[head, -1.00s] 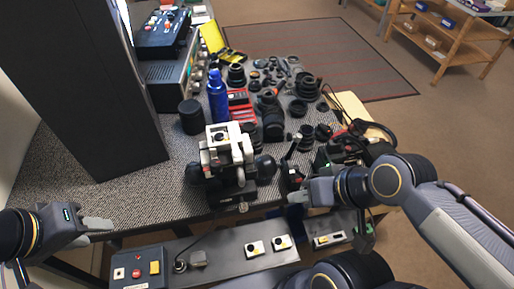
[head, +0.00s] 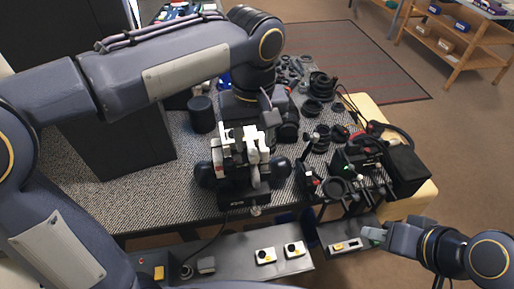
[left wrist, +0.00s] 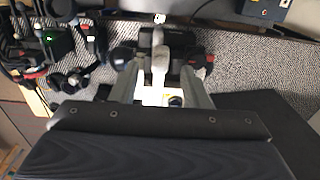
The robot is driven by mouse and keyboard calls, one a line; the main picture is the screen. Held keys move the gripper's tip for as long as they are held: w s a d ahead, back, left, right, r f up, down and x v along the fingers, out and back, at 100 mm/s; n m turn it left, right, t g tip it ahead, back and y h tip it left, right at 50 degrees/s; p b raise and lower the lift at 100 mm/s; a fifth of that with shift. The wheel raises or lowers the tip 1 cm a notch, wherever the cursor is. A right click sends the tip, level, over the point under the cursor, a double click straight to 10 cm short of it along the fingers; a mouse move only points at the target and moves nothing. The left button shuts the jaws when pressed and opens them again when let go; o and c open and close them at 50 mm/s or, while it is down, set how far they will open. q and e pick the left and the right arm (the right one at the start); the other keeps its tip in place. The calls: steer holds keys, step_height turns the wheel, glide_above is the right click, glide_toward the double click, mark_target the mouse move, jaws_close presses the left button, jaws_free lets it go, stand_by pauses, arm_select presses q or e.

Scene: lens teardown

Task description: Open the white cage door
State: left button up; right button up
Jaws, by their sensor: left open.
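A white cage (head: 240,150) sits on a dark base with round black knobs at its sides, near the table's front edge. A pale upright piece, which looks like its door (head: 257,150), is on its right front side. In the left wrist view a white upright piece (left wrist: 159,62) stands between my left fingers. My left gripper (head: 246,132) reaches down over the cage from above, its fingers open and apart on either side of that piece. I cannot tell whether they touch it. My right gripper (head: 374,236) is off the table at lower right, with its jaw gap not clear.
A black cylinder (head: 202,114) stands left of the cage, with a large dark panel (head: 120,130) further left. Black lens parts and a dark device (head: 358,158) crowd the right. A grey control panel (head: 240,259) with buttons runs in front, below the table.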

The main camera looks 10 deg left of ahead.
mark_target(254, 153)
arm_select(q)
steer(key=shift+f, duration=1.8)
jaws_close()
